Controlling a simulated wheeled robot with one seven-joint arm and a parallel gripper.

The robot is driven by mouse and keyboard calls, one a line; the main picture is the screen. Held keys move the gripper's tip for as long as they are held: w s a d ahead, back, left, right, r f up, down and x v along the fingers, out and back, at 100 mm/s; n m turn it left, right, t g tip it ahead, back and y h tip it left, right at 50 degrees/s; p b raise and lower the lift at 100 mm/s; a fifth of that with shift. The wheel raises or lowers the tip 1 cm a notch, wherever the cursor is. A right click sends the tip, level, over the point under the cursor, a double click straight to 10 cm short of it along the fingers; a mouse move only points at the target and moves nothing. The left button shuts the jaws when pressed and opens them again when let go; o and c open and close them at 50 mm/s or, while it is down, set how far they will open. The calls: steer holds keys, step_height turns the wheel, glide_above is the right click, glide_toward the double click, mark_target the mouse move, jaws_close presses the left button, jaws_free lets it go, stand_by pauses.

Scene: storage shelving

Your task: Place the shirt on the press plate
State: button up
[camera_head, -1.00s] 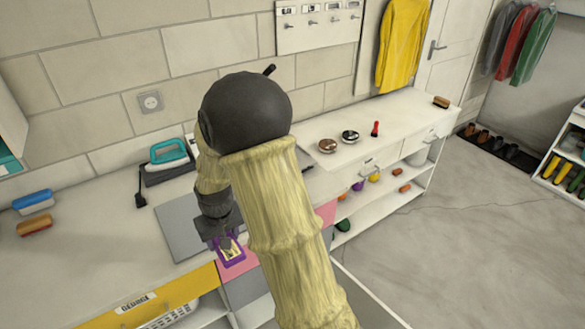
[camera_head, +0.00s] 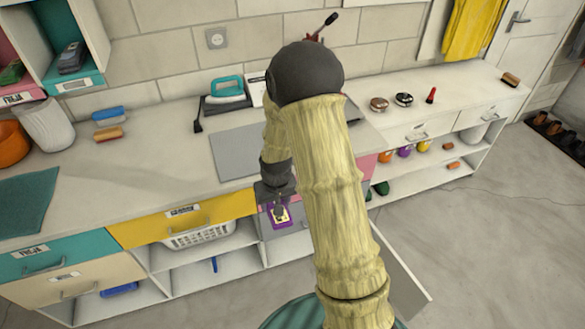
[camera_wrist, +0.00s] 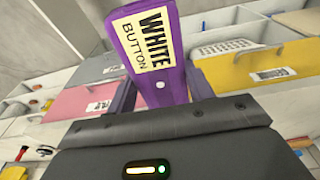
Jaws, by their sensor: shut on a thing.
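My gripper (camera_head: 279,206) is shut on a purple piece (camera_head: 270,224) in front of the counter's edge, below the counter top. In the wrist view the purple piece (camera_wrist: 148,45) bears a pale label reading "WHITE BUTTON". A grey flat plate (camera_head: 235,154), perhaps the press plate, lies bare on the counter behind my gripper; its right part is hidden by my arm. A yellow garment (camera_head: 472,28) hangs on the wall at the upper right. I cannot tell whether it is the shirt.
A teal iron (camera_head: 223,88) stands behind the plate. A yellow drawer (camera_head: 180,222) is left of my gripper, with a white basket (camera_head: 200,235) below it. Brushes (camera_head: 108,117) sit on the left counter. Tins (camera_head: 403,99) sit on the right counter. Grey floor is open at the right.

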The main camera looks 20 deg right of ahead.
step_height(320, 180, down, 11)
steer(key=s, duration=0.1)
steer(key=shift+s, duration=0.25)
